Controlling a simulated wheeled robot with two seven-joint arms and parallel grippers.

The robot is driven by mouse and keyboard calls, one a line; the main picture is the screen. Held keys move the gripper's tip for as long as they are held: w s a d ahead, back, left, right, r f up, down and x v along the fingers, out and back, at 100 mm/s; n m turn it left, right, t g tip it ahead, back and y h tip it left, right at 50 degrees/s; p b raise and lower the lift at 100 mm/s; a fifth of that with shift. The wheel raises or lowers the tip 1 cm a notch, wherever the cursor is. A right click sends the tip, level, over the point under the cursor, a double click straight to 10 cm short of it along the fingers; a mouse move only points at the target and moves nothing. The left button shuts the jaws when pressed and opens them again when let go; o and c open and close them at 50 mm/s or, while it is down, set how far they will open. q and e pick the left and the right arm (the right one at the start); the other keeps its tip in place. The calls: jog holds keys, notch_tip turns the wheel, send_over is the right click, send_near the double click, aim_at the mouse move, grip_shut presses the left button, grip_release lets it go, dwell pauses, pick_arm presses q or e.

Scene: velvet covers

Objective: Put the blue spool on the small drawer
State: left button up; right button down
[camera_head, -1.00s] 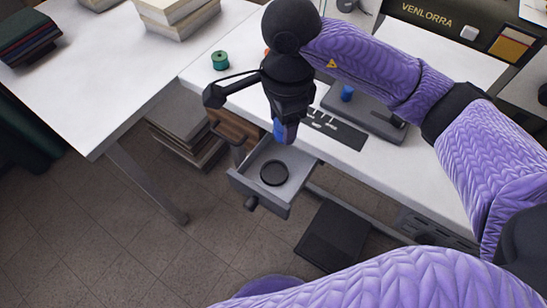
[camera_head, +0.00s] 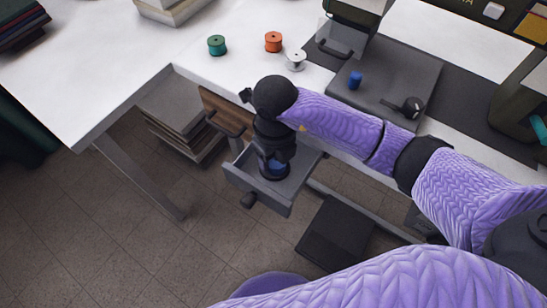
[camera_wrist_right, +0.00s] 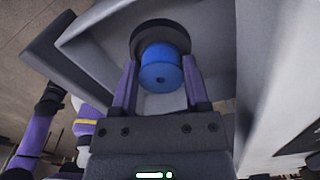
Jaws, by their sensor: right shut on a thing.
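The small drawer (camera_head: 251,193) is a grey box pulled out from under the white table. My right gripper (camera_head: 273,167) points down into it and is shut on the blue spool (camera_head: 276,166), which shows partly below the jaws. In the right wrist view the blue spool (camera_wrist_right: 161,68) sits between the two purple fingers. The black round disc (camera_wrist_right: 161,31) lies just beyond the spool, inside the drawer. I cannot tell whether the spool touches the disc. My left gripper is not in view.
A green spool (camera_head: 217,45), an orange spool (camera_head: 273,41) and a white spool (camera_head: 295,59) stand on the white table (camera_head: 204,72). A small blue cylinder (camera_head: 355,79) is on a grey machine base (camera_head: 385,85). Books (camera_head: 170,122) are stacked under the table.

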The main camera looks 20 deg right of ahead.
jog(key=shift+f, duration=0.3)
jog(key=shift+c, duration=1.8)
grip_release()
jog(key=shift+o, duration=1.3)
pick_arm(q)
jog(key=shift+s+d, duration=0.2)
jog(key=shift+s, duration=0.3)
pick_arm(e)
jog(key=shift+o, duration=0.2)
pick_arm(q)
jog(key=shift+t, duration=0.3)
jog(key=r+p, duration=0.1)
jog(key=p, duration=0.1)
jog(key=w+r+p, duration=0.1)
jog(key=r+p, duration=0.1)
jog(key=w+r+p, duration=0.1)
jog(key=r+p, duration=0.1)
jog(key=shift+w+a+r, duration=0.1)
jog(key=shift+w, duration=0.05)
pick_arm(e)
notch_tip(320, 180, up, 12)
jog(key=shift+r, duration=0.2)
